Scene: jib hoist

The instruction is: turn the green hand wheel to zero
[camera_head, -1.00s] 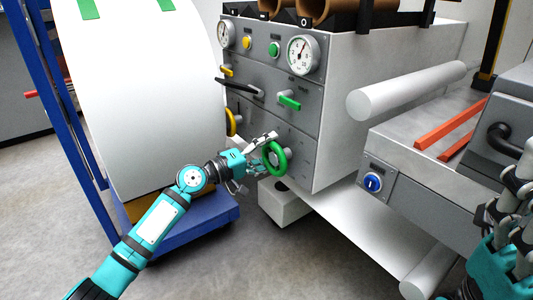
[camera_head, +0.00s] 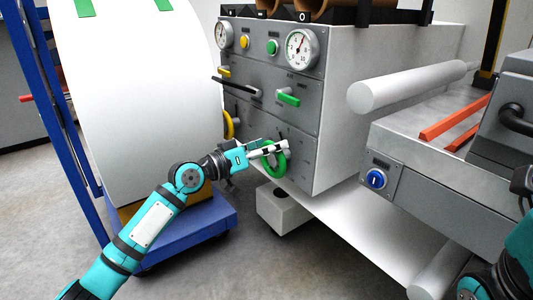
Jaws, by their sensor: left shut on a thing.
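The green hand wheel (camera_head: 281,165) is a ring on the lower right of the grey control panel's front. My left gripper (camera_head: 272,150) is shut on the upper part of its rim, coming from the left. The gripper hides part of the rim and hub. A round white gauge (camera_head: 302,46) with a needle is at the panel's upper right; its numbers are too small to read. My right arm shows in part at the right edge; its gripper fingers are not in view.
A yellow hand wheel (camera_head: 229,125) is just left of the green one. A green lever (camera_head: 289,98) and a black lever (camera_head: 236,87) stick out above. A big white roll (camera_head: 140,90) on a blue cart (camera_head: 190,225) stands close at left. A white roller (camera_head: 408,88) juts out at right.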

